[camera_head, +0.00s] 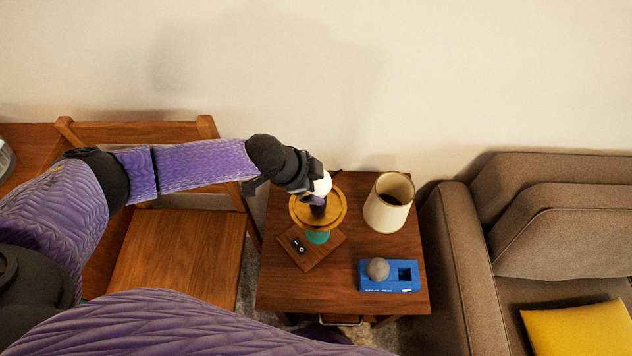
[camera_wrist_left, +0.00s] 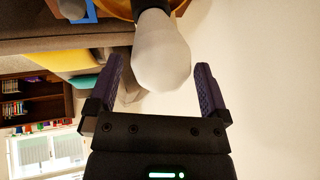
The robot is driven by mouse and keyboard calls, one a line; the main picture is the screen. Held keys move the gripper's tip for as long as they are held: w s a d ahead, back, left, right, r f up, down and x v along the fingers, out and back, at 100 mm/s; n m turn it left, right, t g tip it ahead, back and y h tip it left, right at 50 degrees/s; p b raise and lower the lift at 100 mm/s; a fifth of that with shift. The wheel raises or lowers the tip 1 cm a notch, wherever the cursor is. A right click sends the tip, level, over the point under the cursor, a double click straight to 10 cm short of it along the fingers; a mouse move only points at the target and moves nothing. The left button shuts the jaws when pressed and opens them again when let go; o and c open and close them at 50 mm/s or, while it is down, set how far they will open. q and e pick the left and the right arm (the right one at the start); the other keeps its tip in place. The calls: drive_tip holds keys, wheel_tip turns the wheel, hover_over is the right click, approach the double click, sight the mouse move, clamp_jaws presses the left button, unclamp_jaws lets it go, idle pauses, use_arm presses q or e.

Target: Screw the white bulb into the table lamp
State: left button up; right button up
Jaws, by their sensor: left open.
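The white bulb (camera_head: 322,183) is at the lamp's gold dish, partly hidden by my left gripper (camera_head: 317,196) in the head view. In the left wrist view the bulb (camera_wrist_left: 162,55) lies between the two open fingers, with a gap on each side. The table lamp has a gold dish (camera_head: 300,216), a teal stem (camera_head: 317,237) and a wooden base (camera_head: 322,252) with a switch. How far the bulb sits in the socket is hidden. My right gripper is not seen.
A cream lampshade (camera_head: 389,205) stands on the side table (camera_head: 340,292) right of the lamp. A blue holder (camera_head: 375,285) in front carries a grey bulb (camera_head: 378,268) beside an empty square hole. A wooden chair (camera_head: 178,262) is left, a brown sofa (camera_head: 462,255) right.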

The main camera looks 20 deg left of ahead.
use_arm(q)
drive_tip(key=shift+x, duration=1)
drive_tip(key=c, duration=1)
drive_tip(key=shift+f+m+b, duration=0.1)
drive_tip(key=shift+m+b, duration=0.4)
drive_tip(key=shift+b, duration=0.35)
drive_tip(key=shift+c, duration=0.2)
drive_tip(key=shift+m+g+h+b, duration=0.65)
drive_tip(key=shift+m+b, duration=0.55)
drive_tip(key=shift+b, duration=0.5)
drive_tip(key=shift+m, duration=0.3)
